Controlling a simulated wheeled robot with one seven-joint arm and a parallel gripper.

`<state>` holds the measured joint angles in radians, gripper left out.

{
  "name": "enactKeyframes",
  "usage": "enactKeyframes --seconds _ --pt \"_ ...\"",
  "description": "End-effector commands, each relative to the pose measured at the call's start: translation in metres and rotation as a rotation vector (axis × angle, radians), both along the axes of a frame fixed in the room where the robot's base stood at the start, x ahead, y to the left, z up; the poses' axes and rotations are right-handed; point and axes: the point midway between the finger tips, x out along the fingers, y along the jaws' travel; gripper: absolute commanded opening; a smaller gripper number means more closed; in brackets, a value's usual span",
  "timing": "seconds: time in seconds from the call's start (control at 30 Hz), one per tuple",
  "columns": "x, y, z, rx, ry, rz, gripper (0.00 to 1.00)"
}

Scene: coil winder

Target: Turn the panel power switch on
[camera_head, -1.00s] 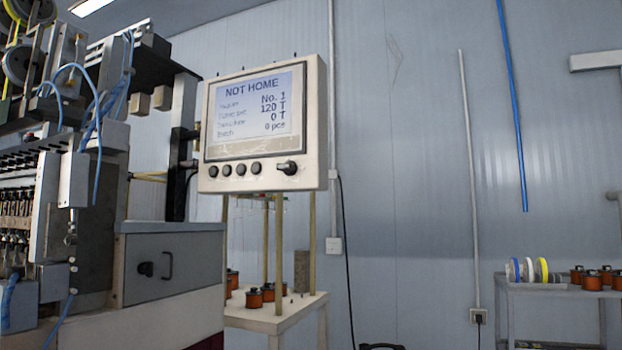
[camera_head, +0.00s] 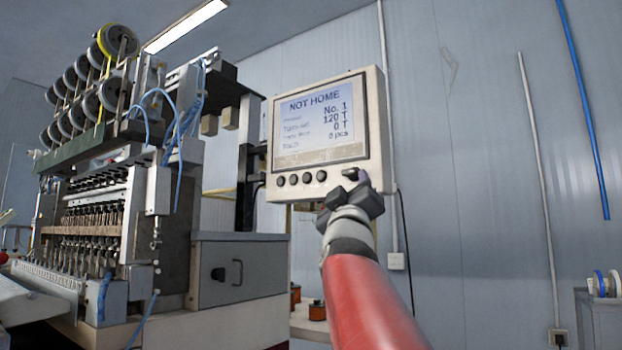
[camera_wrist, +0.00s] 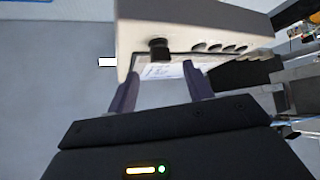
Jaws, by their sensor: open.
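The control panel (camera_head: 377,110) has a screen reading "NOT HOME". Its dark power switch, a knob, is at the panel's lower right corner, and in the head view it is largely covered by my gripper (camera_head: 358,180). In the wrist view the panel (camera_wrist: 190,15) appears upside down, and the black switch (camera_wrist: 158,48) stands out from its face. My gripper (camera_wrist: 160,72) is open, with one finger on each side of the switch in the picture. The fingertips look close to it; I cannot tell whether they touch. Nothing is held.
Several round buttons (camera_head: 307,178) sit in a row left of the switch. The coil winder (camera_head: 120,210) with its spools and a grey drawer cabinet (camera_head: 240,268) stand left of the panel. The wall (camera_head: 470,150) to the right is mostly open.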

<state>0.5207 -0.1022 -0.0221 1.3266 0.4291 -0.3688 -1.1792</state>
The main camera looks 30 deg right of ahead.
Motion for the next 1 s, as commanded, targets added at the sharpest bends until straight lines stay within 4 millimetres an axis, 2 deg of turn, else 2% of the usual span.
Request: enactKeyframes --seconds 0.07,0.27,0.67,0.9,1.0 --pt "0.009 -0.008 0.012 0.0 0.0 0.0 0.51" --pt "0.024 -0.021 0.027 0.0 0.002 0.001 0.51" --pt "0.028 -0.025 0.03 0.001 0.002 0.004 0.5" --pt "0.029 -0.025 0.03 0.001 0.002 0.004 0.18" --pt "0.029 -0.025 0.03 0.001 0.002 0.004 0.08"
